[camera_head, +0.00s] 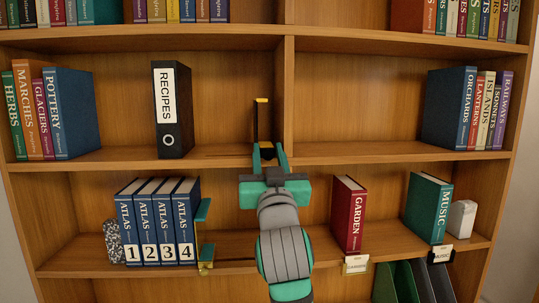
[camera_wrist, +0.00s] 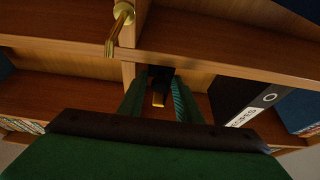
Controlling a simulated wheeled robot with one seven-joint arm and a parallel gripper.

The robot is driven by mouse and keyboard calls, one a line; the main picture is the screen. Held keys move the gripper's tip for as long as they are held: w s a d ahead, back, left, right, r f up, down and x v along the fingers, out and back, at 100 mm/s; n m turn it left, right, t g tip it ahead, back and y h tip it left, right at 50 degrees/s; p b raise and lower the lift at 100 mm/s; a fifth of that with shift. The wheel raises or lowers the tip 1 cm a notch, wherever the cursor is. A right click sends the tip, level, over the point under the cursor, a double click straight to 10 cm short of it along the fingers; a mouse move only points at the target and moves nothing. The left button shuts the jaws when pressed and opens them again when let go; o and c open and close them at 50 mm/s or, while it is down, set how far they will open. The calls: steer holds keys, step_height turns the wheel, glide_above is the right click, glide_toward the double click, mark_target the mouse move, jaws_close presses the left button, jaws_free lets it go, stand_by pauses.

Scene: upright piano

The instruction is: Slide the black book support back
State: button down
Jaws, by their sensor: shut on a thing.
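The black book support (camera_head: 262,122), a thin upright black plate with a yellow top edge, stands on the middle shelf, just left of the central upright divider. My gripper (camera_head: 268,153) reaches up to it from below and in front. Its fingers are shut on the support's lower front part, which they partly hide. In the wrist view my gripper (camera_wrist: 159,96) has its two green fingers on either side of the dark support (camera_wrist: 158,84), whose yellow edge shows between them. The support's base is hard to make out.
A black RECIPES binder (camera_head: 172,110) stands to the left on the same shelf, with a bare gap between. The central divider (camera_head: 287,95) is close on the right. Below are ATLAS volumes (camera_head: 157,222) and a red GARDEN book (camera_head: 348,215). A brass fitting (camera_wrist: 121,25) shows in the wrist view.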

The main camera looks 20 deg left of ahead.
steer(key=c, duration=1.6)
jaws_free()
steer(key=v, duration=1.1)
steer(key=shift+w, duration=0.1)
